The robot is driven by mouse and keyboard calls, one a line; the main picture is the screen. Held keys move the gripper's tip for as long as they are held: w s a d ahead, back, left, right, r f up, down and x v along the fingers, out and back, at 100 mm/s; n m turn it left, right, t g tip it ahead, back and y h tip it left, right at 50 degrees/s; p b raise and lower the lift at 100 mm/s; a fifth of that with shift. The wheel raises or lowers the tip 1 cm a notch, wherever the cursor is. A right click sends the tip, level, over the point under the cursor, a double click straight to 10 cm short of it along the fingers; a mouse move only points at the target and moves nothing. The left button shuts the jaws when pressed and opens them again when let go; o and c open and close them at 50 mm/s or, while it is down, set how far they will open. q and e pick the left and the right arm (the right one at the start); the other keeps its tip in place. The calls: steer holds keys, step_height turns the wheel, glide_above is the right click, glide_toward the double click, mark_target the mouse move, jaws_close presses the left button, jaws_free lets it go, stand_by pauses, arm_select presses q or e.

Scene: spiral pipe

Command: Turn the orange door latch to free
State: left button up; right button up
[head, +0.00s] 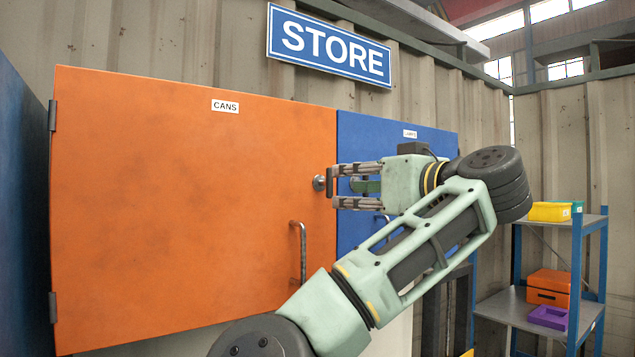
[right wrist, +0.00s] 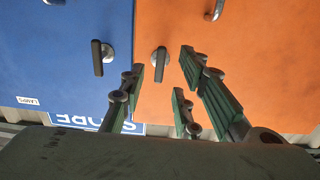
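The orange door (head: 190,200) is flush with the blue door beside it and looks closed. Its latch (head: 319,183) is near its right edge: a round metal base with a dark lever, which looks upright. My right gripper (head: 335,186) is open, level with the latch, with fingers pointing at the door. In the right wrist view, which is upside down, the latch (right wrist: 160,60) shows between and just beyond the spread fingertips (right wrist: 160,70). I cannot tell whether any finger touches the lever. My left gripper is not in view.
A bar handle (head: 300,250) is on the orange door below the latch. The blue door (head: 360,140) has its own latch (right wrist: 102,57), close beside the orange one. A shelf rack (head: 590,240) with bins stands at the right. A STORE sign (head: 330,46) hangs above.

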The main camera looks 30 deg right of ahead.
mark_target(331, 182)
steer(key=w+p, duration=0.1)
steer(key=w, duration=0.1)
steer(key=w+p, duration=0.2)
steer(key=w+r+p, duration=0.1)
steer(key=w, duration=0.1)
steer(key=shift+w+a+r+p, duration=0.1)
steer(key=shift+w+a+p, duration=0.25)
steer(key=shift+w+p, duration=0.05)
steer(key=shift+w, duration=0.3)
steer(key=shift+d, duration=0.1)
steer(key=shift+c, duration=0.3)
jaws_close()
